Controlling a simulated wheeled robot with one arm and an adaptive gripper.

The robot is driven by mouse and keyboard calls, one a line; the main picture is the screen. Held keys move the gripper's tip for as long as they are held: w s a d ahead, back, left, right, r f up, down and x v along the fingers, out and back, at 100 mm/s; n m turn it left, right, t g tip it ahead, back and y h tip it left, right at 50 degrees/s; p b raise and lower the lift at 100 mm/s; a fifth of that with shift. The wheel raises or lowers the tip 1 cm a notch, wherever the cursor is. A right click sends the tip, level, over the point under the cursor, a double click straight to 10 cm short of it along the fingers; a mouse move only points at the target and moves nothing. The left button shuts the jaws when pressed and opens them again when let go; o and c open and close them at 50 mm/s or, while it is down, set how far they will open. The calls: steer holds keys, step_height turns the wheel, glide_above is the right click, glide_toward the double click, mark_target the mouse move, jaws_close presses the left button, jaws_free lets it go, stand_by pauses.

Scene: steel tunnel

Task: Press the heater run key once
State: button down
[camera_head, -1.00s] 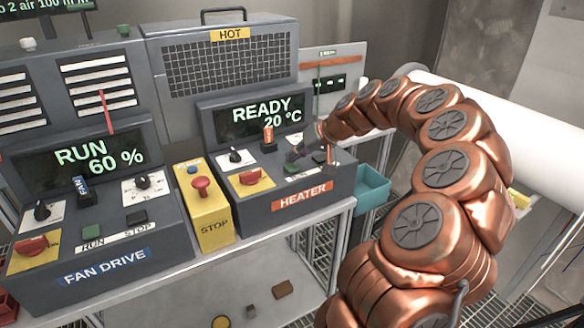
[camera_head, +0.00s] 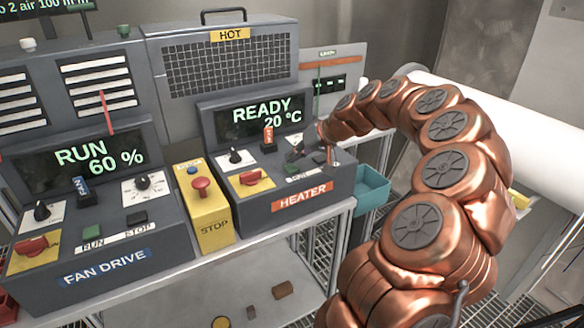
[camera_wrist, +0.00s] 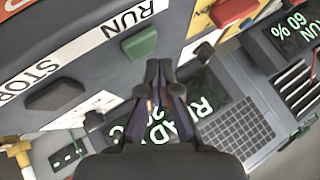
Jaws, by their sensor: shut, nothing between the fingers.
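The heater console (camera_head: 262,200) has a display (camera_head: 263,119) reading READY 20 °C and an orange HEATER label (camera_head: 303,198). In the wrist view its green run key (camera_wrist: 140,44) sits beside the word RUN, raised from the dark panel. My gripper (camera_wrist: 159,66) is shut and empty, its tips just below the green key in that picture. I cannot tell the height gap between tips and key.
The dark stop key (camera_wrist: 55,94) is near the run key. A red rotary switch (camera_head: 250,178), an orange-tipped lever (camera_head: 268,140) and a black knob (camera_head: 235,157) stand left of my gripper. The yellow STOP box (camera_head: 203,215) and fan drive console (camera_head: 85,245) are further left.

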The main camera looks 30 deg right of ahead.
mark_target(294, 168)
steer(key=shift+f+b, duration=0.25)
steer(key=shift+b, duration=0.05)
steer(key=shift+f+b, duration=0.2)
steer(key=shift+b, duration=0.2)
steer(key=shift+f+b, duration=0.45)
steer(key=shift+b, duration=0.05)
stand_by(0.7)
steer(key=shift+r, duration=0.9)
steer(key=shift+r, duration=0.1)
steer(key=shift+r+p, duration=0.45)
steer(key=shift+r, duration=2)
